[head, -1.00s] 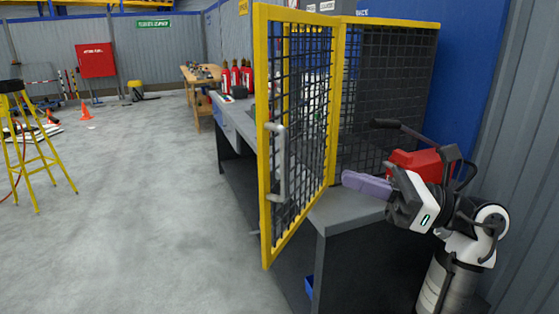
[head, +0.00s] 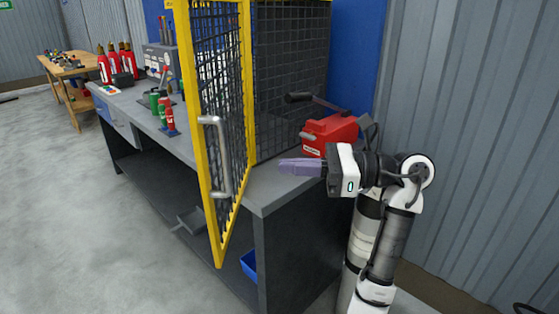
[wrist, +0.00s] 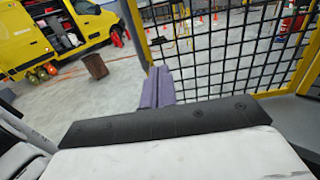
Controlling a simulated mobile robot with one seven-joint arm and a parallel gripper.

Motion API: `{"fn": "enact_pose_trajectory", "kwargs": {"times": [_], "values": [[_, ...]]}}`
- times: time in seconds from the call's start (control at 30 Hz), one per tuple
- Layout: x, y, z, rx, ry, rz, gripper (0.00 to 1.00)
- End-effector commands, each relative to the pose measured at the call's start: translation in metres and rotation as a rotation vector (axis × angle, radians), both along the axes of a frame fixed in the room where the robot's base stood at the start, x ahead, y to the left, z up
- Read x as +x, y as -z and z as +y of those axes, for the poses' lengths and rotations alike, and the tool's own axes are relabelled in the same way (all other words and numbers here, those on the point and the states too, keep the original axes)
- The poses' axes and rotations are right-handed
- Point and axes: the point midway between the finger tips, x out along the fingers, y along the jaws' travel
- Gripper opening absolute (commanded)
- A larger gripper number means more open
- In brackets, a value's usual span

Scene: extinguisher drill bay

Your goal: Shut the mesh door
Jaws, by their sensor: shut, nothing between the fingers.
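The mesh door (head: 222,110) has a yellow frame and dark mesh. It stands open, swung out past the bench front, with a grey handle (head: 216,156) on its outer face. In the wrist view the door's mesh (wrist: 225,55) fills the upper right. My gripper (head: 283,167) has purple fingers and is shut and empty. It is over the right end of the bench, to the right of the door in the head view, and appears apart from it. In the wrist view the closed fingers (wrist: 157,88) stand in front of the mesh and the door's yellow edge.
A grey bench (head: 290,185) runs to the back left. A red box with a black lever (head: 330,133) sits on it behind my gripper. Red and green cylinders (head: 160,108) stand left of the door. A corrugated wall (head: 470,130) is at the right. Floor at left is clear.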

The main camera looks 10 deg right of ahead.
Motion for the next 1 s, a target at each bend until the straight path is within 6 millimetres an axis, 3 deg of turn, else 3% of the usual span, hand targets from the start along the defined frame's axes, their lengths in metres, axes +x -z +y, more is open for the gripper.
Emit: {"fn": "enact_pose_trajectory", "kwargs": {"times": [0.3, 0.5, 0.7, 1.0], "values": [[0.016, -0.003, 0.069, 0.001, -0.006, 0.001, 0.0], [0.023, -0.003, 0.099, 0.0, -0.004, 0.002, 0.0], [0.026, -0.001, 0.111, -0.001, -0.002, 0.002, 0.0], [0.026, 0.0, 0.112, -0.001, -0.001, 0.001, 0.0]]}}
